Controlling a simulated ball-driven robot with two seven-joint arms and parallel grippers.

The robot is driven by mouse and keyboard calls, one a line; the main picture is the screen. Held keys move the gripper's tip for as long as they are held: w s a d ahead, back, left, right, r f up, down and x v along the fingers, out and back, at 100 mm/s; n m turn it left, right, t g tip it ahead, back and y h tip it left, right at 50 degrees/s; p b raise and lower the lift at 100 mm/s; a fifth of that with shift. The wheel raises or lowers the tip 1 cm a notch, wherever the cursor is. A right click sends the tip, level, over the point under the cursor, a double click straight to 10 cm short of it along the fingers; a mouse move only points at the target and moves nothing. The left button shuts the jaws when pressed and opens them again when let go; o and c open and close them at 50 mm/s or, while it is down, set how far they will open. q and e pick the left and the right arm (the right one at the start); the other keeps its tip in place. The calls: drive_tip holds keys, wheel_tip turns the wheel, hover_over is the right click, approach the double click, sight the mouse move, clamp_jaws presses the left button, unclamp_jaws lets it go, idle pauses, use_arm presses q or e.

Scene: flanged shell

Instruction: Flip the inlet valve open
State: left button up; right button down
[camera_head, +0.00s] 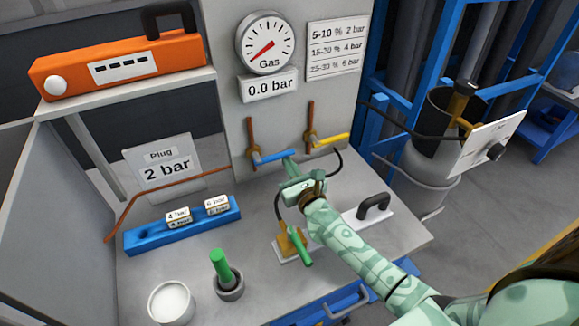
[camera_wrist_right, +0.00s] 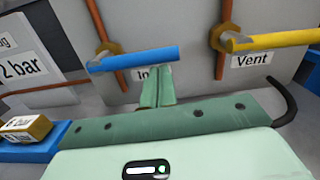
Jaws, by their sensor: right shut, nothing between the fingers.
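The inlet valve has a blue lever (camera_head: 273,158) on a vertical copper pipe on the grey panel. The lever lies roughly crosswise to the pipe and points right; it also shows in the right wrist view (camera_wrist_right: 135,59), above a label partly hidden by my fingers. My right gripper (camera_head: 289,160) is shut and empty. In the right wrist view its fingertips (camera_wrist_right: 160,70) are right at the lower edge of the lever, near its free end. I cannot tell whether they touch it. My left gripper is not in view.
The vent valve's yellow lever (camera_head: 332,142) is close on the right. The gas gauge (camera_head: 266,43) above reads 0.0 bar. A blue plug rack (camera_head: 140,240), a green-handled tool (camera_head: 219,263), a white cup (camera_head: 171,303) and a black handle (camera_head: 374,206) are on the bench.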

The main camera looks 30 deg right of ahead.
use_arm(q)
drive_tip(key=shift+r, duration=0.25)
use_arm(e)
drive_tip(key=shift+r, duration=0.25)
wheel_tip(320, 180, up, 2)
drive_tip(key=n+p, duration=0.3)
drive_tip(key=shift+d+r, duration=0.1)
use_arm(q)
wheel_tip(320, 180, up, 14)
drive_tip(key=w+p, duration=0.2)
drive_tip(key=p, duration=0.9)
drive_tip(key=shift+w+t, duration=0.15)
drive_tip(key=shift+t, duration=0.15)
use_arm(e)
drive_tip(key=a+r+n+y, duration=0.1)
drive_tip(key=a+r+n, duration=0.4)
drive_tip(key=n, duration=0.8)
drive_tip(key=shift+w+a+r+n+g, duration=0.15)
drive_tip(key=shift+a+r+n+g, duration=0.2)
drive_tip(key=shift+r, duration=0.5)
